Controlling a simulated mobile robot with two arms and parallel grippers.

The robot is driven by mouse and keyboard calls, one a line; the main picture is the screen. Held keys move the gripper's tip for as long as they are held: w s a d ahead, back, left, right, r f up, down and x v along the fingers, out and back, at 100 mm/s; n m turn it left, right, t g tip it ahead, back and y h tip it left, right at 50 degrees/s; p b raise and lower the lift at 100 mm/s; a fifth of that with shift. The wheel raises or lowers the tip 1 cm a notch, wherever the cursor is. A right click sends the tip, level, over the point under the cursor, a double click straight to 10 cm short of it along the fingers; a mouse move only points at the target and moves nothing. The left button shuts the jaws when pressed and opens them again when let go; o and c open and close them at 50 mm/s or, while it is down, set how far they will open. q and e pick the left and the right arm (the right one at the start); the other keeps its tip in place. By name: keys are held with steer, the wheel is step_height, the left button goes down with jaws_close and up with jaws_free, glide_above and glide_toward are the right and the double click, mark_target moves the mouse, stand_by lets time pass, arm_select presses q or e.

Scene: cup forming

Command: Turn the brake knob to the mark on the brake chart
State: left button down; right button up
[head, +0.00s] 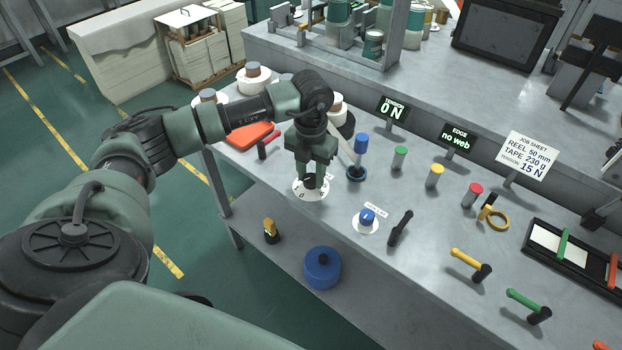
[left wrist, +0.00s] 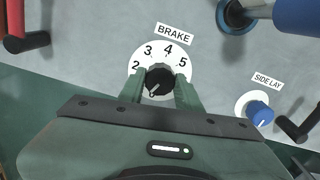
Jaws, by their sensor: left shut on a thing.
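The brake knob (left wrist: 159,78) is a black knob on a white round dial (left wrist: 146,56) marked BRAKE, with 2, 3, 4 and 5 readable in the left wrist view. A light line on the knob points down and left, away from those numbers; the lower dial is hidden by my gripper. My left gripper (left wrist: 160,91) has its two green fingers on either side of the knob, shut on it. In the head view my left gripper (head: 309,179) comes down onto the white dial (head: 311,193). I cannot identify a brake chart. My right gripper is not in view.
A blue side lay knob (head: 367,216) is close by on the right. A blue-handled tool (head: 360,146) stands behind the dial. Displays read 0 N (head: 391,111) and "no web" (head: 457,138). A job sheet (head: 527,155) reads 15 N. Several coloured pegs and handles stand right.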

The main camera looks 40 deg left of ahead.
arm_select(q)
steer(key=m+b, duration=0.2)
steer(key=m, duration=0.1)
steer(key=shift+f+m, duration=0.1)
steer(key=shift+m, duration=0.3)
steer(key=m+b, duration=0.2)
steer(key=m, duration=0.1)
steer(key=shift+m, duration=0.3)
steer(key=m+b, duration=0.2)
steer(key=m, duration=0.1)
steer(key=shift+m+b, duration=0.35)
steer(key=shift+m, duration=0.85)
steer(key=c, duration=1)
jaws_free()
steer(key=shift+o, duration=0.2)
steer(key=shift+r, duration=0.25)
